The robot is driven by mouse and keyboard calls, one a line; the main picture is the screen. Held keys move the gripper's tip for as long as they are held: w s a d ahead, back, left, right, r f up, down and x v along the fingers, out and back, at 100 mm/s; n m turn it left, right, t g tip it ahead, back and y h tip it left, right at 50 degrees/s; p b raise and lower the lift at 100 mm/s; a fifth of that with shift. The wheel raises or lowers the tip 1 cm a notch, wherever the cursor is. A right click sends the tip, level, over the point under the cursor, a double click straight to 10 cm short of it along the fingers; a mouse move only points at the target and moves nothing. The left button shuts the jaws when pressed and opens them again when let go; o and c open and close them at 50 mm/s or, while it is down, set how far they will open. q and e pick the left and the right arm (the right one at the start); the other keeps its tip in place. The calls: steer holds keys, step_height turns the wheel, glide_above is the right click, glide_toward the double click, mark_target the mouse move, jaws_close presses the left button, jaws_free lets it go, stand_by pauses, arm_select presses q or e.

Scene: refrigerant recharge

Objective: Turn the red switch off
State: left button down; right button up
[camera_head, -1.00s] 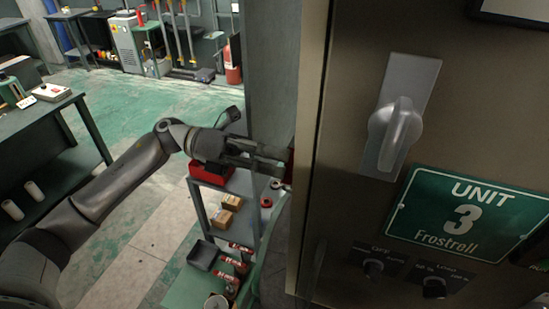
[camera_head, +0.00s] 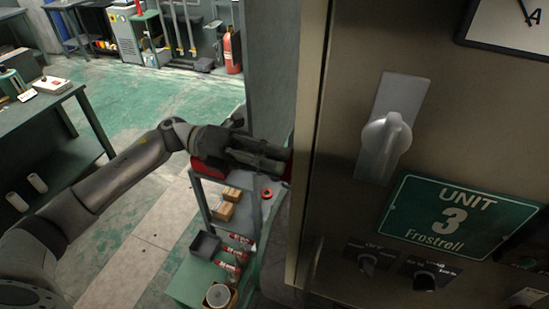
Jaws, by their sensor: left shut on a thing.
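My left gripper (camera_head: 278,163) reaches in from the left to the side of the grey-brown cabinet (camera_head: 335,130). Its fingers are shut on the red switch at the cabinet's left side. Only a sliver of red (camera_head: 291,141) shows by the fingertips; the fingers and the cabinet's edge hide the rest, so the switch's position cannot be told. My right gripper is not in view.
The cabinet front carries a grey handle (camera_head: 388,135), a green Unit 3 Frostroll sign (camera_head: 458,215) and dark knobs (camera_head: 424,281). A cart (camera_head: 210,205) with boxes and cans stands below my left gripper. A workbench (camera_head: 40,120) is at left.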

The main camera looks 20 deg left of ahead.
arm_select(q)
steer(key=shift+n+p, duration=1.6)
steer(key=shift+n, duration=0.2)
steer(key=c, duration=1.6)
jaws_free()
steer(key=shift+a+f, duration=0.1)
steer(key=a+b, duration=0.5)
steer(key=a, duration=0.4)
steer(key=shift+w, duration=0.15)
